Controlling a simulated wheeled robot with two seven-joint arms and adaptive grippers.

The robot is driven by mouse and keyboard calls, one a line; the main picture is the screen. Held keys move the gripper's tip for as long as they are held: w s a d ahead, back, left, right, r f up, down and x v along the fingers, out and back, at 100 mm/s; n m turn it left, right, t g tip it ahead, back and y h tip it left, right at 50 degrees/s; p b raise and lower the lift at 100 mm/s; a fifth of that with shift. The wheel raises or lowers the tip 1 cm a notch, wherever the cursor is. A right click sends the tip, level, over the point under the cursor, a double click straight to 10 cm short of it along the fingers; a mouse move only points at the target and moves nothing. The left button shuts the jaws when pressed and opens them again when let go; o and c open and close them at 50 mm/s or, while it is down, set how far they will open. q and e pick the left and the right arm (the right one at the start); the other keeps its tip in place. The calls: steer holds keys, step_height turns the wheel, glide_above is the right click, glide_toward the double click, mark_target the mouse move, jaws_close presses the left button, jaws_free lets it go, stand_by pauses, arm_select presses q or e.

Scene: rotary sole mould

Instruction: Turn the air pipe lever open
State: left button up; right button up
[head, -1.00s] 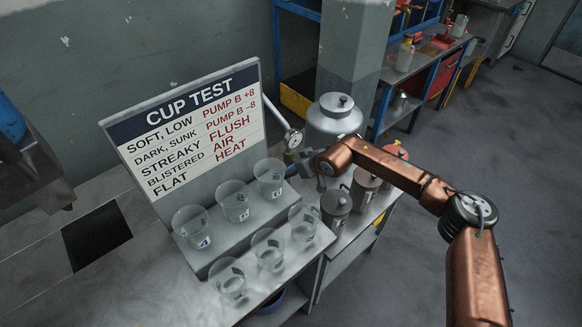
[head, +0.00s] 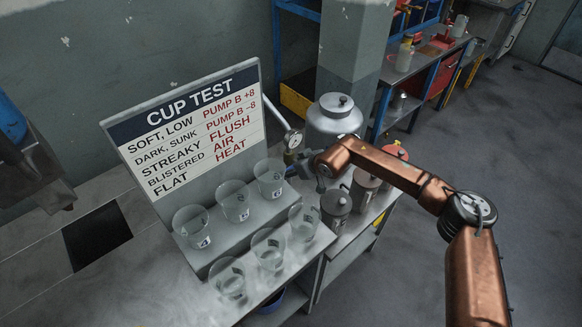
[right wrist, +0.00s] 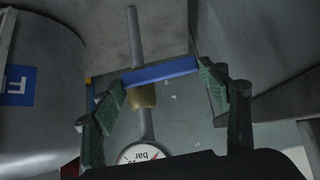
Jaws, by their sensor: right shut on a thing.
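The blue air pipe lever (right wrist: 160,72) lies across the grey pipe (right wrist: 134,35) in the right wrist view, nearly at right angles to it. A brass valve body (right wrist: 143,97) sits just below the lever. My right gripper (right wrist: 166,88) is shut on the lever, with a green pad at each end of it. In the head view my right gripper (head: 305,165) is beside the pressure gauge (head: 294,139), and the lever is mostly hidden there. The gauge dial also shows in the right wrist view (right wrist: 143,154). My left gripper is not in view.
A large metal tank (head: 333,122) stands behind my right gripper. Several clear cups (head: 236,201) stand on a stepped rack in front of the cup test board (head: 190,130). The floor at right is clear.

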steer(key=shift+s+a+f+n+t+h+p, duration=0.2)
steer(key=shift+n+t+h+p, duration=0.25)
steer(key=shift+h+p, duration=0.2)
steer(key=shift+w+f+n+t+h, duration=0.1)
steer(key=shift+f+n+t+h, duration=0.25)
steer(key=shift+f+t+h, duration=0.15)
steer(key=o, duration=1.7)
step_height(320, 180, up, 10)
steer(key=shift+c, duration=0.3)
